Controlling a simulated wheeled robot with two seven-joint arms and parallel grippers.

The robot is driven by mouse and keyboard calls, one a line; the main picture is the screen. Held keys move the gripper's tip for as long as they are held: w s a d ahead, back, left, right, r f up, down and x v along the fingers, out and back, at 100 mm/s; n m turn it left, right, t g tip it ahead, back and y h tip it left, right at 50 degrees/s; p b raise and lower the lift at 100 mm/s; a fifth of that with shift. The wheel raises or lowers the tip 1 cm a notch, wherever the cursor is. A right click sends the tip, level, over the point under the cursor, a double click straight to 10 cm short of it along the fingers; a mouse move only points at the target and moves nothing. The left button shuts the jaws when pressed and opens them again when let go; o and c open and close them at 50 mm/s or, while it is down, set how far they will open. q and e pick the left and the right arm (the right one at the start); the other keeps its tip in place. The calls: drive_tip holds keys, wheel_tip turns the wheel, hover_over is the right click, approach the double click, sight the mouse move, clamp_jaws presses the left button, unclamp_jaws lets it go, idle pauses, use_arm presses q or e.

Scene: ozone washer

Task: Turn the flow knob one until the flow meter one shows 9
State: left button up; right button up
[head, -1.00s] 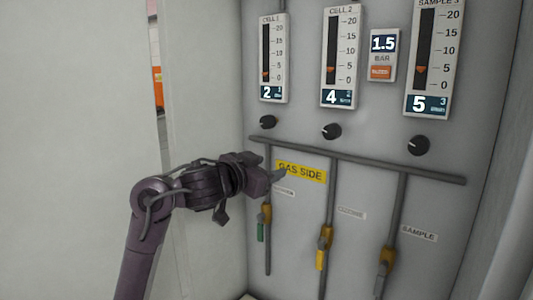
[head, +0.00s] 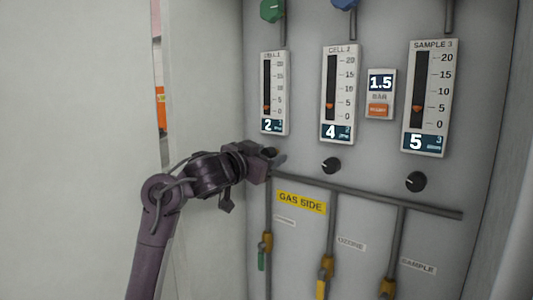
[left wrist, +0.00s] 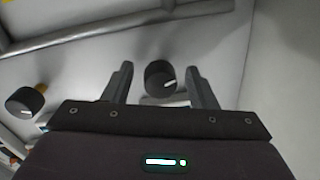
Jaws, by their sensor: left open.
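Flow meter one, labelled CELL 1 (head: 274,95), is the leftmost meter in the head view; its display reads 2 and its orange marker sits low on the scale. The black flow knob one (left wrist: 160,79) shows in the left wrist view, with a white pointer line, between my open fingers. I cannot tell whether the fingers touch it. My left gripper (head: 277,158) is at this knob below meter one and mostly hides it in the head view. My right gripper is not in view.
Knob two (head: 331,166) and knob three (head: 416,181) sit to the right, under meters reading 4 (head: 339,95) and 5 (head: 430,98). A grey pipe (head: 365,195) runs just below the knobs. A 1.5 bar display (head: 381,94) sits between the meters.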

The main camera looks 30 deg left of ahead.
use_arm(q)
drive_tip(key=c, duration=1)
drive_tip(key=shift+f+m, duration=0.1)
drive_tip(key=shift+m, duration=0.2)
